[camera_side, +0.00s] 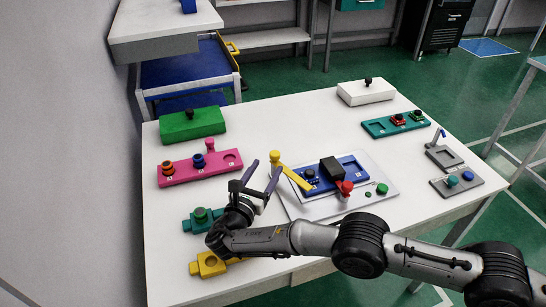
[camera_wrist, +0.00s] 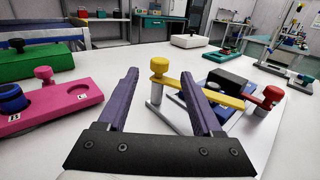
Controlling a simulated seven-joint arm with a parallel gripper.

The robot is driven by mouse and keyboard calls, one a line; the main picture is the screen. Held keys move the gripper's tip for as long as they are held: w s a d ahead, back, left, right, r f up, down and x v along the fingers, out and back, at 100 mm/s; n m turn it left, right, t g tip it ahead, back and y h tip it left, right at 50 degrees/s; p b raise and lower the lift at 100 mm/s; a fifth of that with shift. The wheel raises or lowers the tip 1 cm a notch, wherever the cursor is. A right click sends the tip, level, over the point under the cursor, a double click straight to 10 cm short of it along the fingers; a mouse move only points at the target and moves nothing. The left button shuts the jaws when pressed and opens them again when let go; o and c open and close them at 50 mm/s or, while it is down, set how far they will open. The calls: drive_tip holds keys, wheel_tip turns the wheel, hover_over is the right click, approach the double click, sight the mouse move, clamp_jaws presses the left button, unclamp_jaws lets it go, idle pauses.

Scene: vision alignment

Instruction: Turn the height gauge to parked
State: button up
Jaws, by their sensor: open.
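A yellow bar (camera_side: 292,178) with an upright yellow knob (camera_side: 275,157) at one end reaches over the left part of a blue fixture block (camera_side: 350,167). In the wrist view the bar (camera_wrist: 215,94) runs right from the knob (camera_wrist: 159,66), with a grey post (camera_wrist: 155,94) below the knob. No label shows, but this bar looks like the height gauge. My gripper (camera_side: 265,170) is open and empty, left of and in front of the knob. In the wrist view the knob appears between the purple fingers of my gripper (camera_wrist: 160,75), beyond them; no contact shows.
A black block (camera_side: 331,168) and a red knobbed piece (camera_side: 345,187) sit on the fixture. A pink tray (camera_side: 187,179) stands left, and a green box (camera_side: 191,123) behind it. Teal (camera_side: 190,225) and yellow (camera_side: 194,268) pieces lie near my wrist. The back middle table is clear.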

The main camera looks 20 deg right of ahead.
drive_tip(key=shift+v, duration=1.95)
